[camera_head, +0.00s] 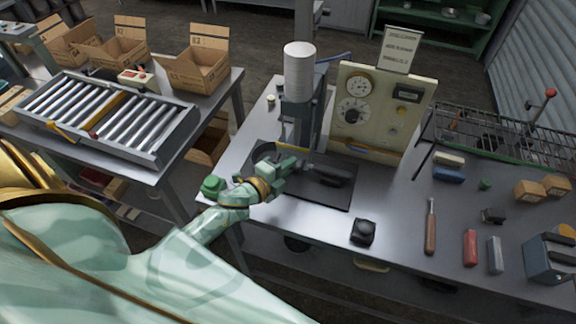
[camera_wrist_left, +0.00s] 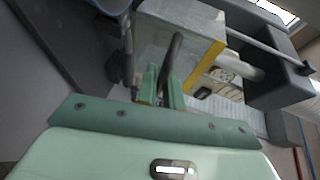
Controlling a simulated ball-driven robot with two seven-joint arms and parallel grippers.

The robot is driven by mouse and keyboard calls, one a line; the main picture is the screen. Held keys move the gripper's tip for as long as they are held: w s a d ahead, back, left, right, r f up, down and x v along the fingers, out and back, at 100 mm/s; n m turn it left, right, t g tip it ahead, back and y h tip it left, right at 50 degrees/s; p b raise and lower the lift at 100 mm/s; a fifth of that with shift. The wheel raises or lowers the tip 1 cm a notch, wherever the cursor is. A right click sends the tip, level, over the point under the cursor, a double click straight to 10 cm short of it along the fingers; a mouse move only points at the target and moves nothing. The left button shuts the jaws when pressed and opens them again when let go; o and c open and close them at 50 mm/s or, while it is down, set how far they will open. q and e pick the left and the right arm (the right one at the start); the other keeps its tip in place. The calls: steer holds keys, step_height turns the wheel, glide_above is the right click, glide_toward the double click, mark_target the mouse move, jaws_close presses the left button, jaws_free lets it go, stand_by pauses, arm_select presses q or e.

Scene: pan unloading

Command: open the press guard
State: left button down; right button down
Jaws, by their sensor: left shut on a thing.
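The press (camera_head: 298,95) stands on the grey bench, a dark column with a pale cylinder on top. In the left wrist view its guard (camera_wrist_left: 195,22) is a clear, box-like cover with a yellow edge, close in front of my fingers. A dark curved handle (camera_wrist_left: 174,50) runs down from the guard between the fingertips. My left gripper (camera_head: 297,165) reaches in low in front of the press and is shut on this handle; its green fingers also show in the left wrist view (camera_wrist_left: 163,88). In the head view the guard is small and mostly unclear. My right gripper is out of view.
A control panel (camera_head: 381,112) with dials stands right of the press. A black block (camera_head: 363,232), a screwdriver (camera_head: 430,228) and a red block (camera_head: 470,247) lie on the bench's right half. A roller conveyor (camera_head: 110,115) stands left, across a gap.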

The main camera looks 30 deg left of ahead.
mark_target(288, 148)
arm_select(q)
step_height(288, 148, up, 8)
steer(key=p, duration=0.6)
steer(key=shift+r, duration=0.1)
steer(key=shift+f, duration=0.2)
steer(key=c, duration=1.8)
jaws_free()
steer(key=b+v, duration=0.2)
steer(key=v, duration=1.4)
steer(key=shift+s+a, duration=0.15)
steer(key=shift+s, duration=0.05)
steer(key=shift+f, duration=0.15)
